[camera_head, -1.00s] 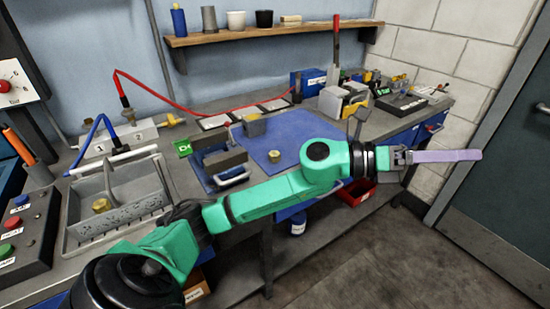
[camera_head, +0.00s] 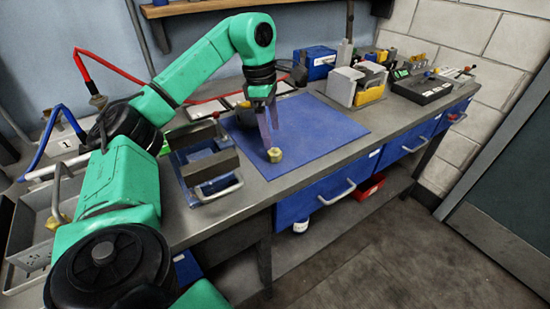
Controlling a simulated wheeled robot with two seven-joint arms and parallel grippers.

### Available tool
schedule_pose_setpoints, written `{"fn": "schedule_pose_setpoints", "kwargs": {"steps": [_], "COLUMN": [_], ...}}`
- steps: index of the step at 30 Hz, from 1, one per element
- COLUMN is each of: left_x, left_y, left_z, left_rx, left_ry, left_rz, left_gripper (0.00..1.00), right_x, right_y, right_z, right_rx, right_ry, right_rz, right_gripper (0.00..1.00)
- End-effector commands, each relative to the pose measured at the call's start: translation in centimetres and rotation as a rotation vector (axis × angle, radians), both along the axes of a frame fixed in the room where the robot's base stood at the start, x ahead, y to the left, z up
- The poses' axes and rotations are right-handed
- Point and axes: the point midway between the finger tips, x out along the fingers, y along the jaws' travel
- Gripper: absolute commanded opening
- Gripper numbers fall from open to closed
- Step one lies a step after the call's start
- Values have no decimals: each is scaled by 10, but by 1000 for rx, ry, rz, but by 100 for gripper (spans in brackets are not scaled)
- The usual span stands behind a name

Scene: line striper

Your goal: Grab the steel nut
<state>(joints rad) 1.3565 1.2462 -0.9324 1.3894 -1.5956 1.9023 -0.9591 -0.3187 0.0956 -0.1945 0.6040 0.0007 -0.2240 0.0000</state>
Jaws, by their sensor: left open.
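A brass-yellow nut (camera_head: 274,155) lies on the blue mat (camera_head: 335,125) near its front edge; it is the likely steel nut, though its colour looks golden. My left gripper (camera_head: 268,138) points down, its long pale purple fingers right above and just behind the nut. The fingers are open, with the tips close to the nut; I cannot tell whether they touch it. Another yellowish nut-like piece (camera_head: 57,222) sits in the grey tray (camera_head: 28,258) at the far left, partly hidden by my arm. My right gripper is not in view.
A blue-and-grey vise-like fixture (camera_head: 209,170) with a handle stands left of the mat. A grey-white block device with a yellow part (camera_head: 358,85) and a black box (camera_head: 420,88) stand at the right. The mat's right half is clear.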

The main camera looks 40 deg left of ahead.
Motion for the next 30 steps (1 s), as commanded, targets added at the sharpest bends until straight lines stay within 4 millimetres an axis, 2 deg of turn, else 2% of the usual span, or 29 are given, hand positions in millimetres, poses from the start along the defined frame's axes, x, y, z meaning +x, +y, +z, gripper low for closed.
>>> {"fn": "schedule_pose_setpoints", "kwargs": {"steps": [3, 9, 12, 17, 18, 20, 24, 30], "left_x": [0, 2, 3, 3, 3, 3, 3, 4], "left_y": [-1, -5, -6, -7, -7, -6, -6, -7], "left_z": [-13, -50, -59, -60, -59, -59, -59, -59], "left_rx": [-1, -2, -4, -3, -3, -3, -3, -4], "left_ry": [2, 2, -1, -2, -2, -2, -2, -3], "left_rz": [0, 0, -1, -1, -1, -1, -1, -1], "left_gripper": [84, 84, 84, 84, 76, 54, 0, 0], "right_x": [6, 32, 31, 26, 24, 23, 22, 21], "right_y": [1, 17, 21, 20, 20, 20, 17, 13], "right_z": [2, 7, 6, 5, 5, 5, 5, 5], "right_rx": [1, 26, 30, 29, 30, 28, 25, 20], "right_ry": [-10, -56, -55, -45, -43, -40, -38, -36], "right_rz": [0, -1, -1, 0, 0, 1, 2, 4], "right_gripper": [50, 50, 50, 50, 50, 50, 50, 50]}}
